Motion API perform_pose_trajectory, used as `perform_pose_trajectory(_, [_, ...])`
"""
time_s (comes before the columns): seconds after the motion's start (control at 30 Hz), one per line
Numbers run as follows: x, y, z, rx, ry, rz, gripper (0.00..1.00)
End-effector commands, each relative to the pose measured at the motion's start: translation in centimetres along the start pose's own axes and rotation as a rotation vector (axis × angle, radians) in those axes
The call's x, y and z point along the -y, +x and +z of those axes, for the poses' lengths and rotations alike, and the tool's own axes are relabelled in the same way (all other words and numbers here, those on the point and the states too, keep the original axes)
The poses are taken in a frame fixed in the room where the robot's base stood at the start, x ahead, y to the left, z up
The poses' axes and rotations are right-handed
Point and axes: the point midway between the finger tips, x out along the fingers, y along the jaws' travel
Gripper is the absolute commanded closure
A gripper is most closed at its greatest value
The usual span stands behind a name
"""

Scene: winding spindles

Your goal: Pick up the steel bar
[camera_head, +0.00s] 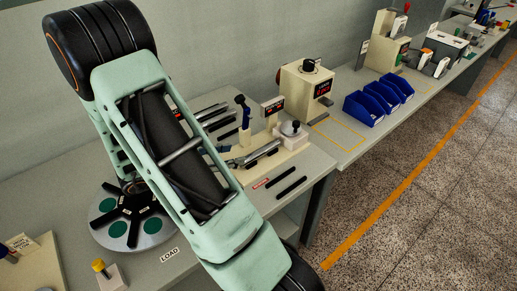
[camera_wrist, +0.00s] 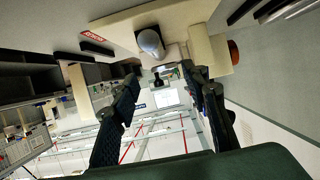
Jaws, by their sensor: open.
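My gripper (camera_wrist: 160,78) shows in the wrist view with its two dark fingers spread apart and nothing between them. In the head view my arm crosses the picture and I cannot make out the gripper. Several long grey and dark bars (camera_head: 214,114) lie side by side at the back of the bench. Bars also show at the top right of the wrist view (camera_wrist: 285,9), clear of the fingers. Another shiny bar (camera_head: 262,152) lies along the cream fixture (camera_head: 290,144). I cannot tell which one is the steel bar.
Two black strips (camera_head: 291,187) lie near the bench's front. A round plate with green discs (camera_head: 117,234) stands left. Blue bins (camera_head: 364,109) and a cream machine (camera_head: 305,90) stand further right.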

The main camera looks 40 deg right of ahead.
Motion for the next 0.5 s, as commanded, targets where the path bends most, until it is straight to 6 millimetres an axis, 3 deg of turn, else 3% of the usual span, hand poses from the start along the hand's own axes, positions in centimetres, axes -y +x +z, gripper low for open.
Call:
perform_pose_trajectory(0.1, [-0.8,0.9,0.4,-0.002,-0.007,0.022,0.59])
perform_pose_trajectory(0.3, [-0.8,4.1,0.4,-0.001,-0.005,0.02,0.59])
perform_pose_trajectory(0.5, [-0.7,5.7,0.4,0.0,-0.005,0.018,0.59])
